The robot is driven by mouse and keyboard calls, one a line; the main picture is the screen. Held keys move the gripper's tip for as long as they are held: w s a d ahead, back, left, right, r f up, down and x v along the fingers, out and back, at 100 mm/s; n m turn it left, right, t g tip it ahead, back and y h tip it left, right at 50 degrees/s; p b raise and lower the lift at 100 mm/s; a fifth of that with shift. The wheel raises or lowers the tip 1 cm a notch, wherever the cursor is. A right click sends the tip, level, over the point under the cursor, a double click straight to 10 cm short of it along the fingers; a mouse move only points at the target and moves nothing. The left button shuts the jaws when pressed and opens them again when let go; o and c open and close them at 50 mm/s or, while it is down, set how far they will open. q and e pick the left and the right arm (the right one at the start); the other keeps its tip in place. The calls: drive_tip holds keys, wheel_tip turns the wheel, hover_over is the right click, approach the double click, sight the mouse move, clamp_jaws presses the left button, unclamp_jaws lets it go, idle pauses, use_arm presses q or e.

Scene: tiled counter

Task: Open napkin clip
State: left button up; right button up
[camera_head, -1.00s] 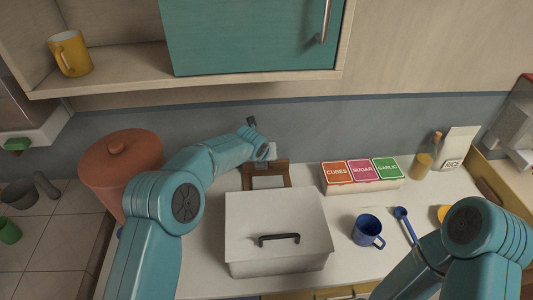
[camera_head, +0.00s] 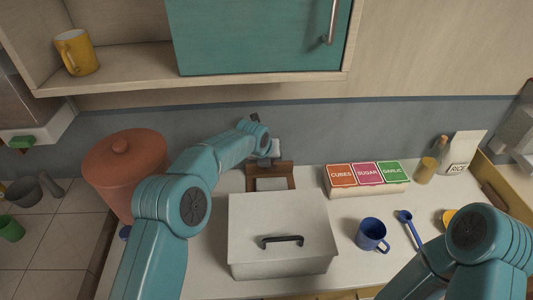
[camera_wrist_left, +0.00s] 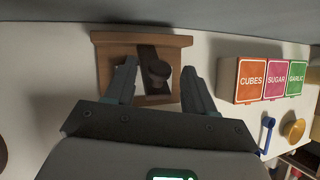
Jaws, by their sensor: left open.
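A brown wooden napkin holder (camera_head: 285,170) stands at the back of the counter by the wall. In the left wrist view the holder (camera_wrist_left: 105,55) has a dark clip bar (camera_wrist_left: 148,53) with a round dark knob (camera_wrist_left: 158,72). My left gripper (camera_wrist_left: 158,84) is open, with one finger on each side of the knob; contact cannot be told. In the head view my left gripper (camera_head: 274,150) is above the holder, partly hidden by my arm. My right arm shows at the lower right, but its gripper is out of view.
A white lidded box (camera_head: 280,225) with a black handle stands in front of the holder. A rack of labelled boxes (camera_head: 368,177) is to the right, with a blue mug (camera_head: 371,235) nearer. A red-brown canister (camera_head: 122,170) stands left. A teal cabinet (camera_head: 255,38) hangs above.

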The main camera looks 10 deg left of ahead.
use_arm(q)
drive_tip(key=shift+s+a+r, duration=0.1)
drive_tip(key=shift+s+r, duration=0.1)
drive_tip(key=shift+r, duration=0.2)
drive_tip(key=b+v, duration=0.4)
drive_tip(key=v, duration=1.1)
drive_tip(key=shift+r, duration=0.2)
